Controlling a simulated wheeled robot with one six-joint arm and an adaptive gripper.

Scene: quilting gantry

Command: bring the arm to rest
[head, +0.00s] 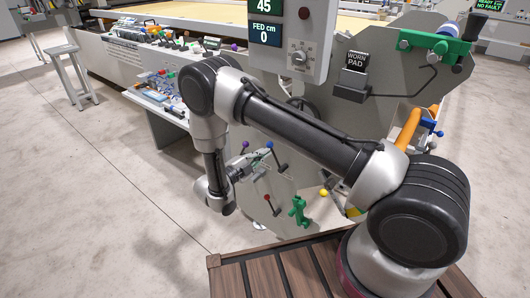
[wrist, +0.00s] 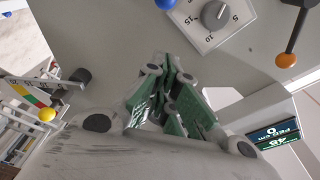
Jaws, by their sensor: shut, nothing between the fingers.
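My arm reaches out from the right in the head view, bends at a high elbow and hangs down on the left. My gripper (head: 247,168) is at its lower end, in front of the grey machine panel and close to its small levers. In the wrist view my gripper (wrist: 172,62) shows its green and grey fingers drawn together, with nothing between them. I cannot tell from the head view whether it touches a lever.
Levers with a blue knob (head: 269,145), a purple knob (head: 245,145) and a red knob (head: 267,197) crowd the gripper. A green clamp (head: 298,211) is to its right. A control box (head: 300,58) is above. A stool (head: 70,75) stands far left; the floor (head: 95,200) left is clear.

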